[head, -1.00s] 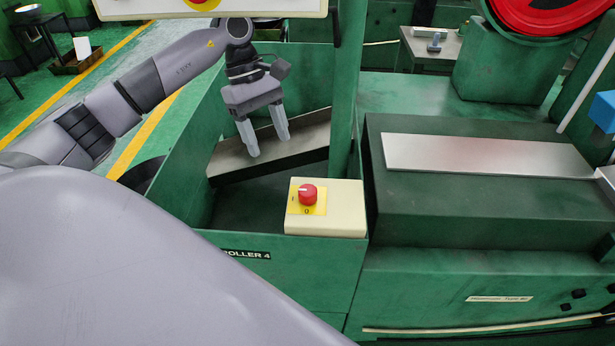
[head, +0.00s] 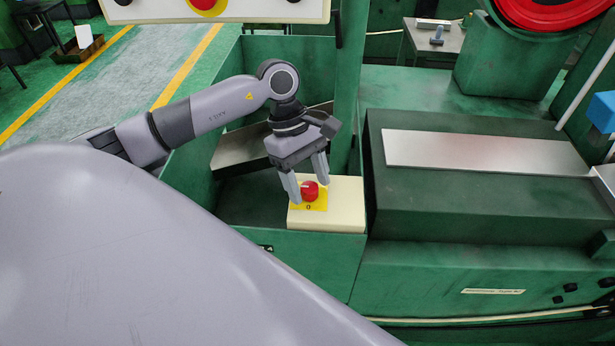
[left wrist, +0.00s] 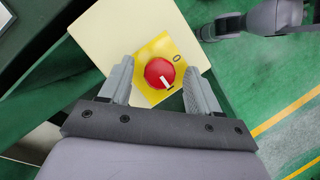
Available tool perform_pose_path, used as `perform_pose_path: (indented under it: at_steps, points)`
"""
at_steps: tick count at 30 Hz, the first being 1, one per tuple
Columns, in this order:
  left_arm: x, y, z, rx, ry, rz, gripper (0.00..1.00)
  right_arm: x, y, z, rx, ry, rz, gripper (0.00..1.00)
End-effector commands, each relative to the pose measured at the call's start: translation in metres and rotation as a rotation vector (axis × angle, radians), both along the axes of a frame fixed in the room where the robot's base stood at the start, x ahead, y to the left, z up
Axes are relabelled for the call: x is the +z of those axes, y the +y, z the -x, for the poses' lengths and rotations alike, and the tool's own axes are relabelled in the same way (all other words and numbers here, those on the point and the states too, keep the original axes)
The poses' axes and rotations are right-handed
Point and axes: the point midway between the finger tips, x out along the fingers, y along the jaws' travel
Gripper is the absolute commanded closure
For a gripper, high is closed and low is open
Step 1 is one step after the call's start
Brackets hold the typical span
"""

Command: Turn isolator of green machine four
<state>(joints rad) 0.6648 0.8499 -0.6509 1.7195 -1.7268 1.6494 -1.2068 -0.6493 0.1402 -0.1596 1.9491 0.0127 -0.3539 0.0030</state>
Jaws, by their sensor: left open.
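The isolator is a red round knob (head: 310,191) with a white mark, on a yellow plate (head: 320,207). The plate is on a cream box (head: 346,212) at the corner of the green machine (head: 310,270). My left gripper (head: 309,192) is open, its fingers pointing down on either side of the knob. In the left wrist view the knob (left wrist: 159,73) sits between the spread fingertips, with gaps on both sides. Its white mark points to lower right there, away from the printed 0. I cannot tell the fingertips' exact height over the plate. My right gripper is not in view.
A cream control panel (head: 240,10) hangs above my left arm. A green post (head: 347,95) stands just behind the box. A dark green block with a metal plate (head: 480,155) is to the right. A sloping metal chute (head: 240,149) lies behind the gripper.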

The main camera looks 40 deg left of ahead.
Motion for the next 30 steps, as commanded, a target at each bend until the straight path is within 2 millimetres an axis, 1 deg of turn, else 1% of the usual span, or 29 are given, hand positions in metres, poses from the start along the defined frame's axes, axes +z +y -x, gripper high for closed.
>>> perform_pose_path:
  at_steps: [3,4,5,6,7,8,9,15,20,26,30]
  points:
    - [0.0,0.0,0.0,0.0,0.0,0.0,0.38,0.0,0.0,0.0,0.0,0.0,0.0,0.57]
    - [0.0,0.0,0.0,0.0,0.0,0.0,0.44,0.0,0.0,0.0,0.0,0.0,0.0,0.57]
    - [0.0,0.0,0.0,0.0,0.0,0.001,0.54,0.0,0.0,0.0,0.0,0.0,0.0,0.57]
    - [0.0,0.0,0.0,0.0,0.0,0.001,0.67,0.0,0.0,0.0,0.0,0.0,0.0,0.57]
    - [0.0,0.0,0.0,0.0,0.0,0.001,0.77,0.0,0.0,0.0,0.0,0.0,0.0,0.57]
    - [0.0,0.0,0.0,0.0,0.0,0.001,0.86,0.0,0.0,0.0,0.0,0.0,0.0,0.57]
    - [0.0,0.0,0.0,0.0,0.0,0.001,0.93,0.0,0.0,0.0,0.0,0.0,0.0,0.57]
    - [0.0,0.0,0.0,0.006,0.0,0.0,0.93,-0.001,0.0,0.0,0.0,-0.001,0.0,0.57]
    - [-0.001,0.0,0.0,0.047,0.0,0.001,0.93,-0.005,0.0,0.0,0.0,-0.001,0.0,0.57]
    - [-0.002,0.001,0.001,0.16,-0.002,0.0,0.93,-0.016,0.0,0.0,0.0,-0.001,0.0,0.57]
    - [-0.003,0.001,0.002,0.279,-0.002,0.0,0.93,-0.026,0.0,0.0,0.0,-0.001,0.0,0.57]
